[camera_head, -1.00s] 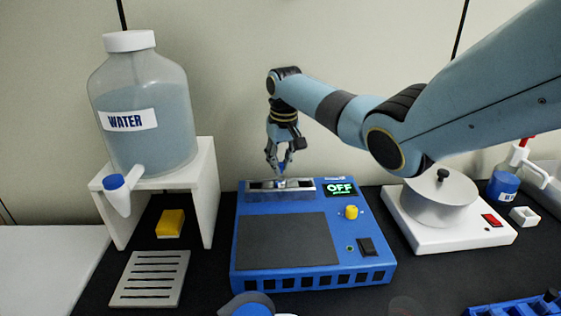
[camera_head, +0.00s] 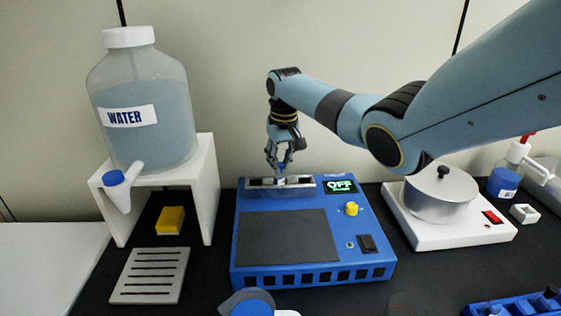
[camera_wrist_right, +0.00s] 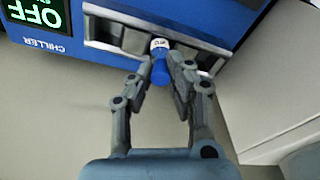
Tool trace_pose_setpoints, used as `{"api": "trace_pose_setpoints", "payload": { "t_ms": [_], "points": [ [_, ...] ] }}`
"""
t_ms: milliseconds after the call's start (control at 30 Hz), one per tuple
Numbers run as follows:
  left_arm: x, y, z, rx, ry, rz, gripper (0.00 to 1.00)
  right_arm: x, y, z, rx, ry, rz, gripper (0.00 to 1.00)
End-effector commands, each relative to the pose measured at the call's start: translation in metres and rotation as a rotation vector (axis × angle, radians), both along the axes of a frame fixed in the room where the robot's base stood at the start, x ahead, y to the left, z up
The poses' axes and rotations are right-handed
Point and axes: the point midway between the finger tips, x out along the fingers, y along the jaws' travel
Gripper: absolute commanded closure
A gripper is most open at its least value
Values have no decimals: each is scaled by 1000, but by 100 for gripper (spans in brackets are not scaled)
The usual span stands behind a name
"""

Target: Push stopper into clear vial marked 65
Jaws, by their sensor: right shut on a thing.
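The blue stopper (camera_wrist_right: 160,72) is at the top of a small vial with a white label (camera_wrist_right: 159,44), which sits at the metal rack (camera_wrist_right: 110,32) of the chiller. The label's number is too small to read. My right gripper (camera_wrist_right: 168,73) is shut on the blue stopper, with its fingertips close to the rack. In the head view, my right gripper (camera_head: 279,168) points down over the rack (camera_head: 300,188) with a bit of blue between its fingers. How deep the stopper sits in the vial is not clear. My left gripper is not in view.
The blue chiller (camera_head: 375,273) shows OFF on its display. A water bottle (camera_head: 140,80) on a white stand (camera_head: 206,190) is at left, with a yellow block (camera_head: 170,220) beneath. A white device with a round chamber (camera_head: 440,200) stands at right. A blue rack (camera_head: 510,305) is bottom right.

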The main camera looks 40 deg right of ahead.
Motion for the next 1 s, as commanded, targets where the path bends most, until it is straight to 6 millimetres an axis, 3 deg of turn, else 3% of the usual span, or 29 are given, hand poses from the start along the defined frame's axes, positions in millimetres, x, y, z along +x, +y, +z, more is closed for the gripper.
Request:
{"api": "trace_pose_setpoints", "payload": {
  "t_ms": [200, 233, 400, 600, 800, 1000],
  "points": [
    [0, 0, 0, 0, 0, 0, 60, 0, 0, 0, 0, 0, 0, 95],
    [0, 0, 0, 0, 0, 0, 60, 0, 0, 0, 0, 0, 0, 81],
    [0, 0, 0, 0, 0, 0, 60, 0, 0, 0, 0, 0, 0, 59],
    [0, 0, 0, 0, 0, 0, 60, 0, 0, 0, 0, 0, 0, 58],
    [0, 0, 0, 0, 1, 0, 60, 0, 0, 0, 0, 0, 0, 32],
    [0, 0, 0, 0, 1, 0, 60, 0, 0, 0, 0, 0, 0, 31]
  ]
}}
